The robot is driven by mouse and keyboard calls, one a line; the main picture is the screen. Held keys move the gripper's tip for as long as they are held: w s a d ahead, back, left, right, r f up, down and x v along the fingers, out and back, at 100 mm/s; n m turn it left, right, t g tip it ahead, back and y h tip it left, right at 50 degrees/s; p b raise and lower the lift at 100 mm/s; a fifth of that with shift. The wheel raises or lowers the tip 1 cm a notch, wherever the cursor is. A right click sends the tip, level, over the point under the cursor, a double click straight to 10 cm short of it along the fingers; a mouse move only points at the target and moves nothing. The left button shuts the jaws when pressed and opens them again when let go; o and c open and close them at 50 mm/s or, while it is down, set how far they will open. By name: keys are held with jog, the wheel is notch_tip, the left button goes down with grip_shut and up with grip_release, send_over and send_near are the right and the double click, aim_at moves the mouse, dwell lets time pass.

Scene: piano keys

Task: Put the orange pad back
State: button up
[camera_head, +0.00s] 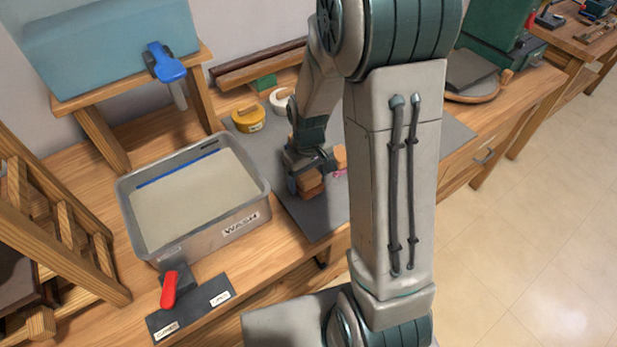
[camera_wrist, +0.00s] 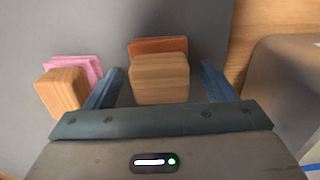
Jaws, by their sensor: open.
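The orange pad (camera_wrist: 158,45) is a flat orange-brown slab with a wooden block (camera_wrist: 160,80) as its handle. It lies on the grey mat (camera_head: 320,222). My gripper (camera_wrist: 162,85) is open, with one finger on each side of the wooden handle and a visible gap on both sides. In the head view my gripper (camera_head: 309,172) is low over the mat, and the orange pad's block (camera_head: 309,184) shows beneath it. A pink pad (camera_wrist: 88,66) with its own wooden block (camera_wrist: 62,92) lies just outside the left finger in the wrist view.
A grey metal tub marked WASH (camera_head: 258,215) stands left of the mat. A yellow round piece (camera_head: 248,120) and a white one (camera_head: 281,100) lie behind my gripper. A red-handled tool (camera_head: 169,290) sits on a dark labelled plate (camera_head: 200,308). A blue-handled tool (camera_head: 164,64) hangs at a shelf.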

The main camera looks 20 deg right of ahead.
aim_at(309, 175)
notch_tip(309, 175, up, 11)
jog(key=s+r+m+t, duration=0.1)
jog(key=s+r+m, duration=0.1)
jog(key=s, duration=0.5)
jog(key=s+r+m+t, duration=0.1)
jog(key=s+r, duration=0.3)
jog(key=s, duration=0.3)
jog(key=shift+r+m+t, duration=0.4)
jog(key=shift+c, duration=0.3)
